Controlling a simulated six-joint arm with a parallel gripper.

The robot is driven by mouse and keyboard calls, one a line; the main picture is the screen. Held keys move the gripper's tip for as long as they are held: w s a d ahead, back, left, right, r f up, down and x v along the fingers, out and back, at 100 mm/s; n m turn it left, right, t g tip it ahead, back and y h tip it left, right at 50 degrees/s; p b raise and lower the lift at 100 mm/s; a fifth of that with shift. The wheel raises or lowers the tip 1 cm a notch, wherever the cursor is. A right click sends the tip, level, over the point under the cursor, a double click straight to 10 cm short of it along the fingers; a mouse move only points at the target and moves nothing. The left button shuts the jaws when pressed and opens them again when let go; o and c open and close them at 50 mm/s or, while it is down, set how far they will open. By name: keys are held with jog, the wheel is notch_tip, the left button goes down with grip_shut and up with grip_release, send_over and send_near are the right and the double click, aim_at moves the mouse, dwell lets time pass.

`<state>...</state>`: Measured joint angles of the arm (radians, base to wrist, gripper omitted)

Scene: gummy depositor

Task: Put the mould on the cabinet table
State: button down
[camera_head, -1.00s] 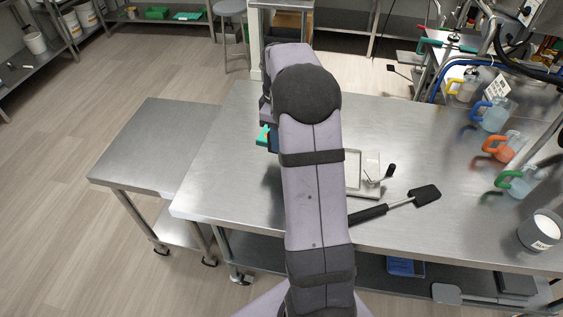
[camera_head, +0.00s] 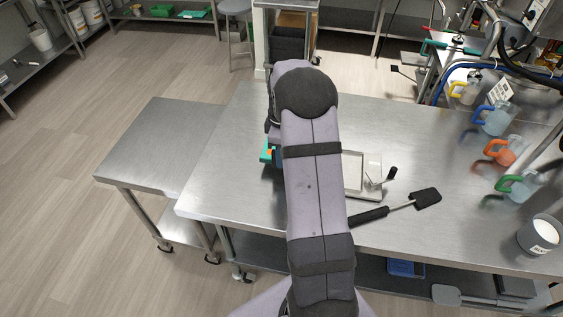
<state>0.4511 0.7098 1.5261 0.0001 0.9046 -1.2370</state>
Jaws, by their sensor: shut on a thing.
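A teal-green piece, which looks like the mould (camera_head: 264,153), shows at the left edge of my arm, over the large steel table. Most of it is hidden behind the arm. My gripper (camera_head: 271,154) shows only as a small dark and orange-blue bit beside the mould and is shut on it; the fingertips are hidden. I cannot tell whether the mould touches the tabletop. The large steel table (camera_head: 225,185) lies under the arm. A smaller, lower steel table (camera_head: 150,145) stands to its left with a bare top. No label shows which one is the cabinet table.
A frame with a crank handle (camera_head: 375,188) and a black-handled spatula (camera_head: 400,205) lie right of the arm. Several jugs with coloured handles, one orange (camera_head: 505,150), and a grey pot (camera_head: 538,235) stand at the right. The large table's left part is clear.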

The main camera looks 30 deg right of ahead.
jog(key=shift+f+p, duration=0.65)
jog(key=shift+f, duration=1.2)
jog(key=shift+f, duration=0.1)
jog(key=c, duration=1.7)
grip_release()
jog(key=shift+c, duration=0.2)
notch_tip(320, 180, up, 12)
jog(key=b, duration=0.4)
